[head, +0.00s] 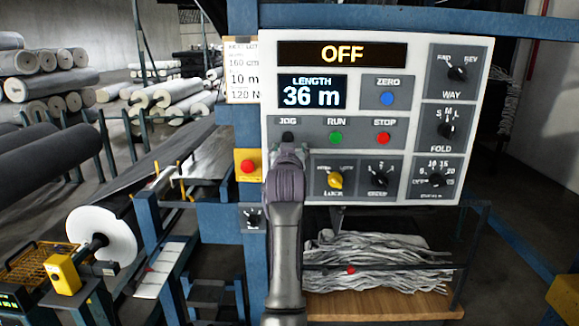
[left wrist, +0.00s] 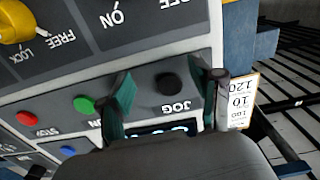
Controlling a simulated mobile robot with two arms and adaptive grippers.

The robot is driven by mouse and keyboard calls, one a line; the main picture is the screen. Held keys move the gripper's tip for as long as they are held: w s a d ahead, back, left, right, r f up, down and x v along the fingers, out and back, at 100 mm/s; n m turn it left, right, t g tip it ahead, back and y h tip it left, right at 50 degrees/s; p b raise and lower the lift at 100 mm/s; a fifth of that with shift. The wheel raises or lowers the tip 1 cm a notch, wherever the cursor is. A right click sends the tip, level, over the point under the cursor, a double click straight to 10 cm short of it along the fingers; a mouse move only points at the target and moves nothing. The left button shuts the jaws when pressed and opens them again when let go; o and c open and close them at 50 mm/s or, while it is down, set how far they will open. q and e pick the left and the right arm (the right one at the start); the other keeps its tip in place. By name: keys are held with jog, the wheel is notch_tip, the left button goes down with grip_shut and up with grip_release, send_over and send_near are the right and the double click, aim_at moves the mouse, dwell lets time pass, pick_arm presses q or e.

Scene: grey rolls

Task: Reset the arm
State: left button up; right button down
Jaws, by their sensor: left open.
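My left arm rises from the bottom middle of the head view, and my left gripper (head: 288,148) is at the lower left of the white control panel (head: 421,52), just below the JOG label. In the left wrist view my left gripper (left wrist: 170,88) is open, with one finger on each side of the black JOG button (left wrist: 171,85). Nothing is held between the fingers. I cannot tell whether the fingertips touch the panel. The display reads OFF and the length display (head: 311,92) reads 36 m. My right gripper is not in view.
The panel has a green RUN button (head: 336,137), a red STOP button (head: 383,138), a blue ZERO button (head: 387,98) and several knobs. A yellow box with a red button (head: 247,166) is left of my gripper. Crumpled grey fabric (head: 375,262) lies below.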

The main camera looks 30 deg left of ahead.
pick_arm(q)
jog(key=shift+r, duration=0.3)
